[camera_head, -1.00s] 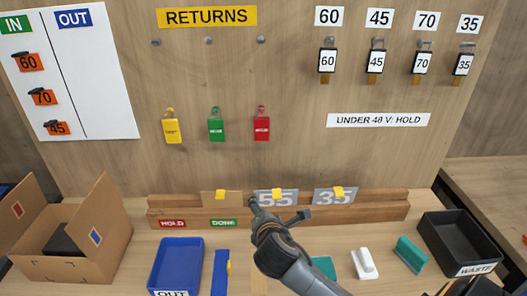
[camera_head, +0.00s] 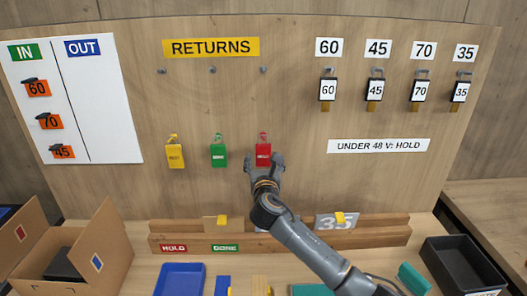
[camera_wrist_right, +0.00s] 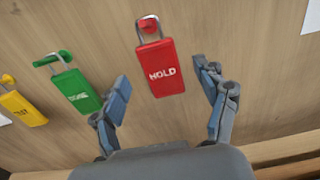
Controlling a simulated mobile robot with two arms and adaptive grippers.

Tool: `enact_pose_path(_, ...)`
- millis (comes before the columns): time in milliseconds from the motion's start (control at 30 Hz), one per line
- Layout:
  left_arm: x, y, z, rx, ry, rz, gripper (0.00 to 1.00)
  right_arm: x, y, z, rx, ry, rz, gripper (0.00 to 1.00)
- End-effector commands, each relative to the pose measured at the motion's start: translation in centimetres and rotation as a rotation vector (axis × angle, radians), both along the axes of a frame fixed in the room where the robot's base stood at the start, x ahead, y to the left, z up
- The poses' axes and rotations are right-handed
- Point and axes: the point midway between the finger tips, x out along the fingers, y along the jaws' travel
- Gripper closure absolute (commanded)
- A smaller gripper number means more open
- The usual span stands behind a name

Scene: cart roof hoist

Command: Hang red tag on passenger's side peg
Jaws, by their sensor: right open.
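The red tag (camera_head: 263,154), which reads HOLD in the right wrist view (camera_wrist_right: 163,72), hangs by its metal loop on a red hook (camera_wrist_right: 148,24) on the wooden board. My right gripper (camera_head: 264,164) is open at the lower part of the red tag. In the wrist view its two fingers stand apart on either side of the tag's lower end, with gaps to it. Three bare pegs, left (camera_head: 161,71), middle (camera_head: 212,69) and right (camera_head: 263,69), stand under the RETURNS sign (camera_head: 211,47). No peg is marked as passenger's side. My left gripper is not in view.
A green tag (camera_head: 218,155) and a yellow tag (camera_head: 175,155) hang left of the red one. Black-framed number tags hang at the upper right. A wooden ledge (camera_head: 385,234) with cards runs below; a black bin (camera_head: 463,266) stands right. The board between tags and pegs is clear.

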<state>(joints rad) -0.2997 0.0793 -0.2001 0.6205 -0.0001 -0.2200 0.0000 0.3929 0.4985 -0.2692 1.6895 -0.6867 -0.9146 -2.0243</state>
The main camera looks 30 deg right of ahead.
Motion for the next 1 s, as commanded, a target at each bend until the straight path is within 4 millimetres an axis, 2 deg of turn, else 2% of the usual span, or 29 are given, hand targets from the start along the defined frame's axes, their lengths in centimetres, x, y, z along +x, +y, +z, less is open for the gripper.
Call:
enact_pose_path(100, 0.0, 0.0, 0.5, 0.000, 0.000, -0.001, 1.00, 1.7, -1.1, 0.2, 0.002, 0.000, -0.001, 0.26)
enact_pose_path(300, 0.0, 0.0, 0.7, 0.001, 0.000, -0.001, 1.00, 3.4, -2.1, 0.1, 0.002, 0.000, 0.000, 0.26)
enact_pose_path(667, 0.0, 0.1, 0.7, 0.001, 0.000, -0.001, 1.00, 3.8, -2.3, -0.1, 0.002, 0.000, 0.001, 0.26)
enact_pose_path(967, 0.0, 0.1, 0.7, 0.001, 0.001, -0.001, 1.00, 3.8, -2.3, -0.1, 0.002, 0.000, 0.001, 0.85)
enact_pose_path(1000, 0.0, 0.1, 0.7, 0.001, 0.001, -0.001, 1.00, 3.8, -2.3, -0.1, 0.002, 0.000, 0.001, 0.57)
